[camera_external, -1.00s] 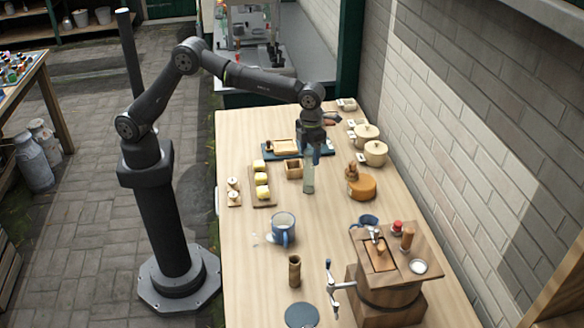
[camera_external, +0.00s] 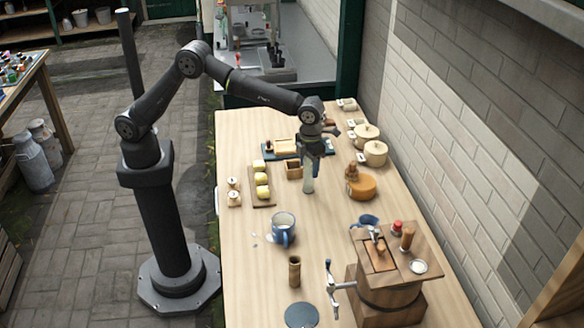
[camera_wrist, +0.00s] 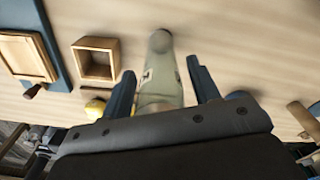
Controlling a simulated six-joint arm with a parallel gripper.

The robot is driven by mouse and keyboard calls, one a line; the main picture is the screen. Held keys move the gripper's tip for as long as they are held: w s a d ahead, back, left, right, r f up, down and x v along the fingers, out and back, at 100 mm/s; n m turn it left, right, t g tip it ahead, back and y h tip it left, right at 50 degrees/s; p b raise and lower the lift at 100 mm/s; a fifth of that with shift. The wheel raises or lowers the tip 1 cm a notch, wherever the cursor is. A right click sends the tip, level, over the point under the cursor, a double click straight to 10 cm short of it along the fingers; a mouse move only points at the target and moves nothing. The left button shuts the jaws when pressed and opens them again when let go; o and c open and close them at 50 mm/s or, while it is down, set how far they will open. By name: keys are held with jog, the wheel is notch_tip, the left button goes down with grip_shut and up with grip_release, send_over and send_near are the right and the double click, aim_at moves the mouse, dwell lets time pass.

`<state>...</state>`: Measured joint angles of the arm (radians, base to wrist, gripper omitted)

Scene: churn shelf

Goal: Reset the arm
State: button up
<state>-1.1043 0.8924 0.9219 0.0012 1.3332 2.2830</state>
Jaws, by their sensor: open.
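My gripper (camera_external: 312,164) is open and points down over the table. A pale, see-through bottle (camera_external: 308,186) stands upright on the table below it, its upper part hidden by the gripper. In the wrist view, the bottle (camera_wrist: 160,78) with a greyish end shows between the two spread blue fingers of my gripper (camera_wrist: 160,70). Gaps show between the bottle and each finger, more clearly on the right. I cannot tell whether the fingers reach down around the bottle or stay above it.
Left of the bottle are a wooden box (camera_external: 293,170) and a board (camera_external: 262,201) with yellow pieces. An orange round (camera_external: 361,188) stands close on the right, with cream pots (camera_external: 375,154) behind. A blue mug (camera_external: 283,232) and a churn (camera_external: 385,290) are nearer the front.

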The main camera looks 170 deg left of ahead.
jog(key=w+d+r, duration=0.6)
jog(key=d+r, duration=0.4)
jog(key=r, duration=0.1)
jog(key=w+d+m, duration=0.1)
jog(key=w+d, duration=0.3)
jog(key=d, duration=0.9)
jog(key=w+d+m, duration=0.1)
jog(key=w+d, duration=0.3)
jog(key=d, duration=0.8)
jog(key=s+a+f, duration=0.1)
jog(key=a+f, duration=0.5)
jog(key=a, duration=0.4)
jog(key=shift+s+a+f, duration=0.25)
jog(key=shift+s+f, duration=0.05)
jog(key=shift+s, duration=0.1)
jog(key=w+d+r, duration=0.2)
jog(key=d+r, duration=0.5)
jog(key=d, duration=0.4)
jog(key=s+a, duration=0.1)
jog(key=a, duration=0.7)
jog(key=shift+a+n, duration=0.2)
jog(key=shift+n, duration=0.2)
jog(key=shift+d, duration=0.1)
